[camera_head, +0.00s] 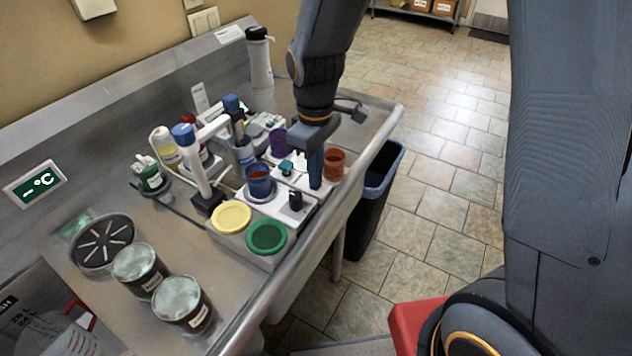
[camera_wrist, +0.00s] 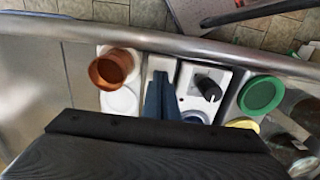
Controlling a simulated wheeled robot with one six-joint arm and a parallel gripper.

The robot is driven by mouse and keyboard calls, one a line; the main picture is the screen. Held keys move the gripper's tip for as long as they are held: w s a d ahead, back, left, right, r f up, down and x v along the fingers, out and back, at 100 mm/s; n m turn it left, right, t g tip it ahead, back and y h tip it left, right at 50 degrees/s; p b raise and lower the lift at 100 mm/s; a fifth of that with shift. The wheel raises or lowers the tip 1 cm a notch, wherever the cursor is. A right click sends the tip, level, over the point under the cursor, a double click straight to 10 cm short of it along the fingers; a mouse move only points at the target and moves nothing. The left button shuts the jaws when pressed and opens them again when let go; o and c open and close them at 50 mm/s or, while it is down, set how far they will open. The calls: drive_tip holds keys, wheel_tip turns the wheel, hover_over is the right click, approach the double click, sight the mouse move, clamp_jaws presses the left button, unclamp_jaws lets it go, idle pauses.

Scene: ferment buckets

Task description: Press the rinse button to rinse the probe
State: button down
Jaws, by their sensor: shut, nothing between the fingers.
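My gripper (camera_head: 316,183) is shut and empty, pointing down over the white station on the steel counter. In the head view its fingertips are between the orange cup and the black knob; the wrist view shows the fingers (camera_wrist: 158,95) there too. I cannot tell whether they touch the station. A small teal button-like part (camera_head: 286,167) is just left of the fingers; its label is unreadable, so I cannot confirm it is the rinse button. A probe-like rod with a blue top (camera_head: 233,104) stands in a grey holder further back. The fingers hide part of the station.
The orange cup (camera_head: 334,164), black knob (camera_head: 296,201) and blue cup (camera_head: 259,181) are close around my gripper. Yellow (camera_head: 231,216) and green (camera_head: 267,236) discs lie nearer the front. A dark bin (camera_head: 372,205) stands beside the counter edge.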

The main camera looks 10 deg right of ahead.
idle(0.4)
wheel_tip(320, 180, up, 6)
drive_tip(key=p, duration=0.5)
drive_tip(key=shift+f, duration=0.1)
